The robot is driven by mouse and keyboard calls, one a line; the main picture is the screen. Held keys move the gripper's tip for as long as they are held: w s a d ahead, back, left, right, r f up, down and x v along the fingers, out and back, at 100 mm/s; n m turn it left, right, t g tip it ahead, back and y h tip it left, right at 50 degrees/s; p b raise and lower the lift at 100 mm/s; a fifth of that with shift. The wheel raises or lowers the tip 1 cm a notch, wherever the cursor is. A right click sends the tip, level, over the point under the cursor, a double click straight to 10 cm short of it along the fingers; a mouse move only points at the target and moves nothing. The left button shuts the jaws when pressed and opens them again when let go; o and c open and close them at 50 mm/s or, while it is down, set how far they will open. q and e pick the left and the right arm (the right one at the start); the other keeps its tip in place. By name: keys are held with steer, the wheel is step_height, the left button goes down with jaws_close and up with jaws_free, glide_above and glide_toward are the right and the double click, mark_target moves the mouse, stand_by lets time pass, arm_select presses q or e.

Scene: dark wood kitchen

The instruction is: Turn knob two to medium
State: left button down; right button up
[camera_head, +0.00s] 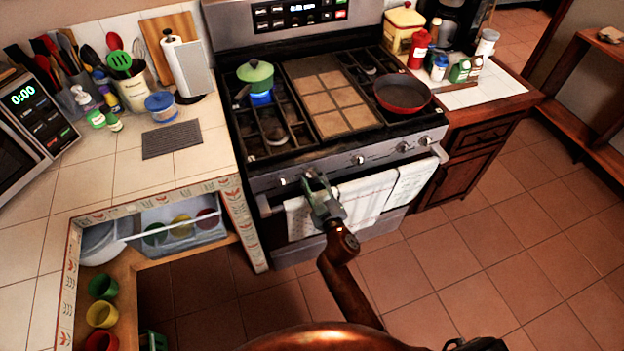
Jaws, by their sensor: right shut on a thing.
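The stove (262,182) has a silver front panel with a row of small knobs. My right gripper (314,178) is at this panel, left of its middle, and is shut on a knob that it mostly hides. This looks like the second knob from the left; its setting cannot be read. One knob (283,181) shows just left of the gripper, and another knob (358,160) shows to the right. A blue glow (261,98) shows under a green pot (256,75) on the back left burner. My left gripper is not seen.
Towels (365,198) hang on the oven handle beside my right gripper. A red pan (403,94) sits on the right burners. The tiled floor (470,240) at the right is clear.

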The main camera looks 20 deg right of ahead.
steer(key=n, duration=0.5)
steer(key=shift+n, duration=0.3)
steer(key=n, duration=0.5)
steer(key=shift+p, duration=0.3)
steer(key=shift+n, duration=0.3)
steer(key=o, duration=1.2)
steer(key=shift+c, duration=0.2)
